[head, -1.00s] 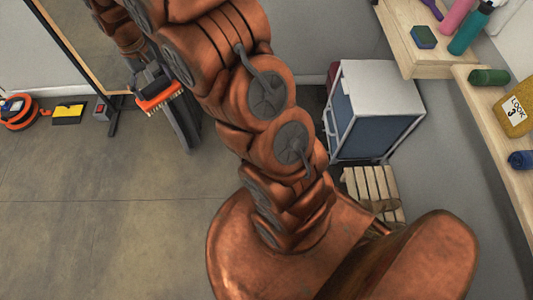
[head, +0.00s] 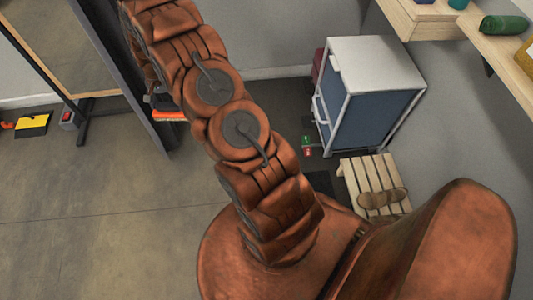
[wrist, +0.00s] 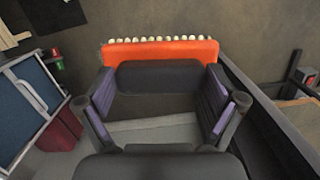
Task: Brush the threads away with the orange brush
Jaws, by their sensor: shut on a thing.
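The orange brush (wrist: 160,52) is in my gripper (wrist: 158,82) in the wrist view, with its row of pale bristles along the far edge. The jaws are shut on the brush, one finger on each side of its dark part. In the head view only a strip of the orange brush (head: 171,116) shows beside my arm, near the dark upright of the mirror frame. My gripper is mostly hidden behind the arm there. I cannot make out any threads in either view.
A blue and white cabinet (head: 372,100) stands by the wall, with a slatted wooden rack (head: 366,174) in front. A tall mirror (head: 75,45) is at the left. A wooden shelf (head: 497,55) runs along the right wall. The floor (head: 90,190) at the left is open.

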